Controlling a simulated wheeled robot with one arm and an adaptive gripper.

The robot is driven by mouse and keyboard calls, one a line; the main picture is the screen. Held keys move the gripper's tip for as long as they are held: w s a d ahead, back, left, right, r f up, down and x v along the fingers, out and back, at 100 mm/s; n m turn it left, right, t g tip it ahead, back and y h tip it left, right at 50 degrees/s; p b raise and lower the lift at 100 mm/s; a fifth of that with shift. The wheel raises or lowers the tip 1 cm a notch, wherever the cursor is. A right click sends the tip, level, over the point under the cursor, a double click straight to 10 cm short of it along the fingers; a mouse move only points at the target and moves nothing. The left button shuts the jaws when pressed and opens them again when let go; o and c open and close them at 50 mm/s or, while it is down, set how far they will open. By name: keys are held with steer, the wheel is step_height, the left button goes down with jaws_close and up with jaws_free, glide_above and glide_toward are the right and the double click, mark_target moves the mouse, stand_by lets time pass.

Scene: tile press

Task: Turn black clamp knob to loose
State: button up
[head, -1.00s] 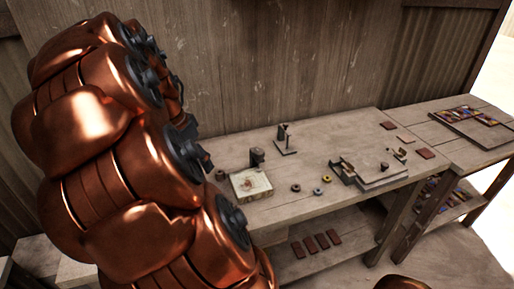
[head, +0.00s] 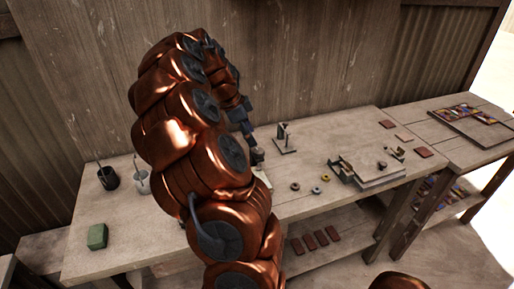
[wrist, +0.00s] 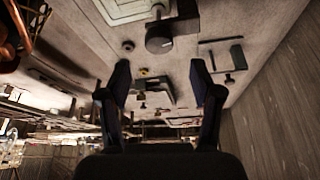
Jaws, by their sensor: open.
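A round black knob (wrist: 159,44) with a pale mark on its face shows at the top middle of the wrist view, beyond my fingertips. It appears to be the clamp knob. In the head view the dark knob (head: 257,156) stands on the workbench (head: 340,130), just below the end of my arm. My gripper (wrist: 161,78) is open, with its two dark fingers wide apart and nothing between them. In the head view my gripper (head: 247,130) is small and partly hidden by the arm. The knob and fingers look apart. I cannot read the knob's setting.
A pale framed board (wrist: 118,10) lies beside the knob. A small upright stand (head: 284,142), several rings (head: 295,187) and a fixture (head: 378,175) stand to the right. Two cups (head: 108,179) and a green block (head: 97,236) are at the left.

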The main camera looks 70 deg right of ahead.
mark_target(259, 151)
steer(key=shift+p+x, duration=1.05)
steer(key=shift+x, duration=2.25)
steer(key=c, duration=1.1)
